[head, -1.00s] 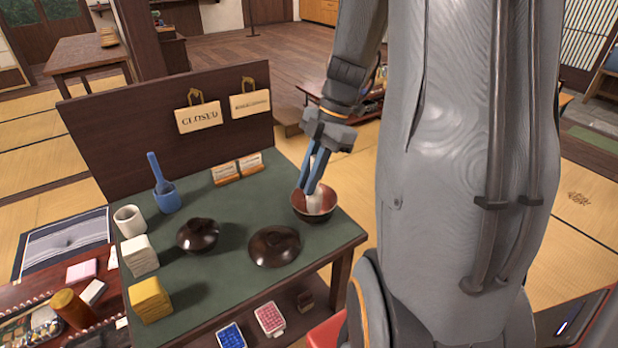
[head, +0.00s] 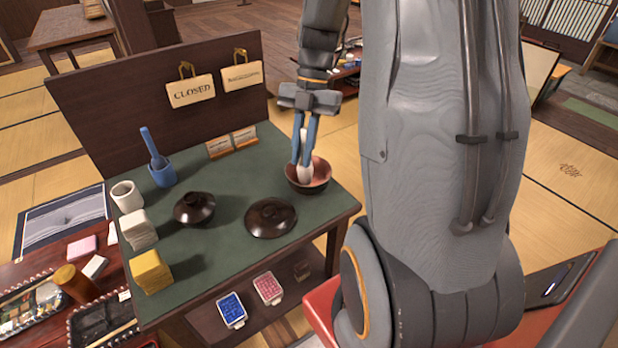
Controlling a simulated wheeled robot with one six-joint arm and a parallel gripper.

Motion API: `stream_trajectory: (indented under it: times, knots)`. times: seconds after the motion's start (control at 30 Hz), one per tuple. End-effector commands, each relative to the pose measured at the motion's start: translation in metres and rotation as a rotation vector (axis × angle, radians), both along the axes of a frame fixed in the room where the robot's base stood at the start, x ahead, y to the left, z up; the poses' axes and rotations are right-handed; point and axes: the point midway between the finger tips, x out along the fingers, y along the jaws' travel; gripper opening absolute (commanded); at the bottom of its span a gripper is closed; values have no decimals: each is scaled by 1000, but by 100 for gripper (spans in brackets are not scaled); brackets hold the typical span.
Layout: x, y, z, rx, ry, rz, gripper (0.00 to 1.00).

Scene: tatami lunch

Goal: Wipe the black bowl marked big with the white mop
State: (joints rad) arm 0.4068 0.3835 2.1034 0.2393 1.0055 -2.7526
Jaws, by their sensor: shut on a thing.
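An open dark bowl (head: 318,186) with a reddish inside stands near the right edge of the green tabletop. My gripper (head: 302,160) points down over it, its blue fingers shut on the white mop (head: 305,173). The mop's rounded white head is down inside the bowl; I cannot tell whether it touches the inner wall. No mark on the bowl can be read. A dark lidded bowl (head: 194,209) stands to the left, and a dark lid (head: 270,217) lies in front.
Two small cards (head: 231,143) stand behind the bowls, before a wooden board (head: 130,107) with hanging signs. A blue cup (head: 162,174) with a blue tool, a white cup (head: 127,195), white cloths (head: 138,229) and yellow cloths (head: 150,271) line the left side.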

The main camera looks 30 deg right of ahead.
Motion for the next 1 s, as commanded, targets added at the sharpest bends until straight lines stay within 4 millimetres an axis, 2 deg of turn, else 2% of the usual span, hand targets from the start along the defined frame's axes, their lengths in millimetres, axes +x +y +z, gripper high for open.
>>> stream_trajectory:
  times: [0.33,0.43,0.8,0.9,1.0]
  knots:
    - [0,0,-1,1,1,25,0]
    - [-2,0,0,1,1,-43,0]
    - [-9,0,-1,0,-1,-913,0]
    - [-9,1,-1,1,-1,-1083,0]
    - [-10,1,0,1,0,-1165,0]
